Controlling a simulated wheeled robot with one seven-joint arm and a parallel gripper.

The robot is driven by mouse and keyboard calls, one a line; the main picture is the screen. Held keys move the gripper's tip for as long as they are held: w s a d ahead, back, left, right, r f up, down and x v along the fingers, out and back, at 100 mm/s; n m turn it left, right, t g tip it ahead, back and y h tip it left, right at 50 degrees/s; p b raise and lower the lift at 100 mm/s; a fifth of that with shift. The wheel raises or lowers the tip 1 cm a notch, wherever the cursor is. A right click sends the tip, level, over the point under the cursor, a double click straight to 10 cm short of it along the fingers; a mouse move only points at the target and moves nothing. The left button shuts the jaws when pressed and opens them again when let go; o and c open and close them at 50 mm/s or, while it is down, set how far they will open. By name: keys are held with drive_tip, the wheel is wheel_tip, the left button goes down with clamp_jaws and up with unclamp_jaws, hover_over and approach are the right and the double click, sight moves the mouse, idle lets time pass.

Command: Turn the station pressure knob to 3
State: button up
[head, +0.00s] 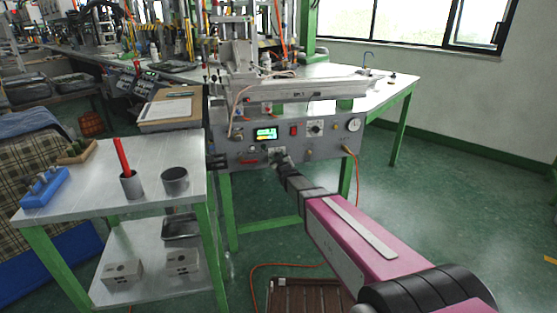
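The station's grey control panel (335,147) faces me at the centre of the head view. A dark round knob on a white square plate (316,128) sits in the panel's upper right. Its pointer and numbers are too small to read. A second pale plate (276,150) shows low on the panel, partly hidden by my gripper. My gripper (281,160) is at the panel's lower middle, below and left of the upper knob. I cannot tell whether it touches the panel or holds a knob there, nor whether its fingers are open.
A lit green display (266,134), a red switch (294,131) and a round gauge (354,124) are on the panel. A metal side table (100,180) at left holds a cup with a red stick (123,157) and a dark cup (174,181). Floor at right is clear.

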idle(0.3)
drive_tip(key=o, duration=0.9)
drive_tip(key=shift+s, duration=0.1)
drive_tip(key=v, duration=1)
drive_tip(key=shift+s+d, duration=0.1)
drive_tip(key=shift+s, duration=0.2)
drive_tip(key=shift+d, duration=0.1)
